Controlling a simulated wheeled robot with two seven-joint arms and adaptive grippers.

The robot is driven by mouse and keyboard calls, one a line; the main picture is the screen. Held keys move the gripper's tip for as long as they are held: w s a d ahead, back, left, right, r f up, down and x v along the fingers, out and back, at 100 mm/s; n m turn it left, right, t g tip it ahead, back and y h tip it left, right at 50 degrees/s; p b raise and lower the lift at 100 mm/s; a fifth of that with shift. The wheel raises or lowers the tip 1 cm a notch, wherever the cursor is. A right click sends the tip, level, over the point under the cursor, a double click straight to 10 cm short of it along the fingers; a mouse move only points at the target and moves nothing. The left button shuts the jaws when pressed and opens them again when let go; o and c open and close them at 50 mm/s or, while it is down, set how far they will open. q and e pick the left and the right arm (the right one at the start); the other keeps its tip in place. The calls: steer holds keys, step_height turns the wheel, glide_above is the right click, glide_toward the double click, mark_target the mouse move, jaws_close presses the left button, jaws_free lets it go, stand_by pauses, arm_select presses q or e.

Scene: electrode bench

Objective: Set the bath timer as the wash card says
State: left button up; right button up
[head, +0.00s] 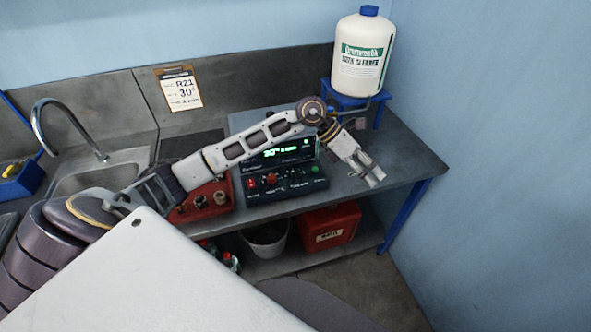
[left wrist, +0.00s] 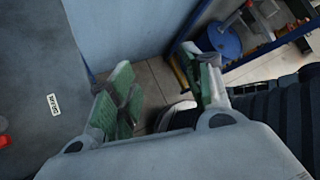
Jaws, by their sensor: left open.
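The wash card (head: 180,88) hangs on the back panel; "R21" and "30°" are readable, the smaller print is not. The bath timer unit (head: 287,188) stands on the bench, with a lit green display (head: 290,151) showing "30°" and smaller text I cannot read. Its front panel has a red switch, a red knob (head: 271,179) and a green button (head: 315,169). My left arm crosses over part of the unit. My left gripper (head: 374,177) is right of the unit, above the bench, open and empty; its spread fingers show in the left wrist view (left wrist: 160,85). My right gripper is out of view.
A bath cleaner jug (head: 358,58) stands on a blue stand at the back right. A red block with fittings (head: 205,201) sits left of the unit. A sink (head: 95,175) lies farther left. A red box (head: 330,226) and a bucket are on the lower shelf.

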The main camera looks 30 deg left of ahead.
arm_select(q)
steer(key=w+a+f+y, duration=0.15)
steer(key=a+y, duration=0.45)
steer(key=a, duration=0.7)
steer(key=r+g+y, duration=0.2)
steer(key=y, duration=0.2)
glide_above(295, 171)
steer(key=shift+f, duration=0.25)
steer(key=shift+d+f, duration=0.1)
steer(key=shift+f, duration=0.05)
steer(key=shift+f+p, duration=1.65)
steer(key=shift+f, duration=5.1)
